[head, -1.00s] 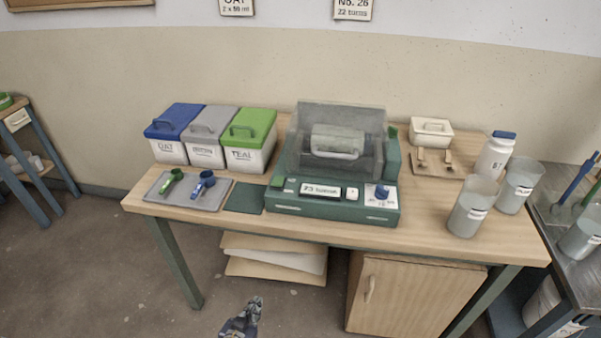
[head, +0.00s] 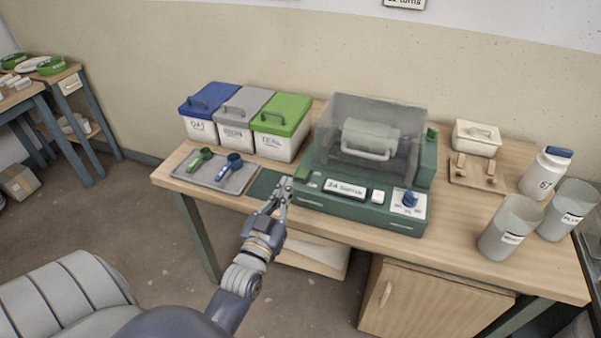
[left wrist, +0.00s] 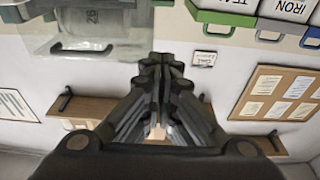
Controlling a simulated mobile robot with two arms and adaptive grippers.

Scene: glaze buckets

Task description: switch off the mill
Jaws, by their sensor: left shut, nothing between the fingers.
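The mill (head: 372,158) stands on the wooden table, with a green base, a clear hood and a jar lying inside. Its front carries a display (head: 345,188) that seems to read 24, a white button (head: 378,196) and a blue knob (head: 410,199) on a white plate. My right gripper is not in view.
Blue, grey and green lidded bins (head: 275,140) and a grey tray (head: 238,184) with two scoops are left of the mill. A green mat (head: 264,184) lies beside the base.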

